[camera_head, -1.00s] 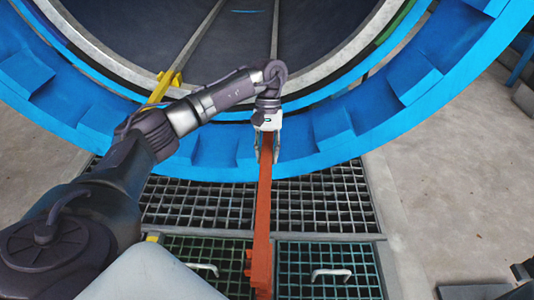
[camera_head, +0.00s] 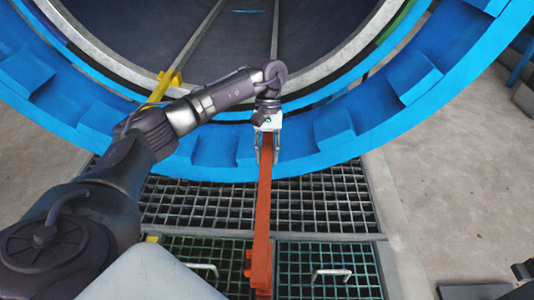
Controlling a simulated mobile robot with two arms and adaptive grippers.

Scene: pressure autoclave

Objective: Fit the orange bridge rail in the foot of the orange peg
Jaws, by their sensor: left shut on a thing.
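The orange bridge rail (camera_head: 263,215) is a long bar that runs from the autoclave's mouth down over the floor grating to the bottom of the picture. My left gripper (camera_head: 266,155) is shut on the rail near its far end, at the blue rim. The gripper and wrist cover part of that end. I cannot make out the orange peg or its foot. My right gripper is not in view.
The blue autoclave ring (camera_head: 400,125) curves across the top. A yellow rail piece (camera_head: 161,87) lies at its mouth to the left. Dark floor grating (camera_head: 330,195) lies below, with green panels and handles (camera_head: 331,273). Bare concrete (camera_head: 450,190) is at the right.

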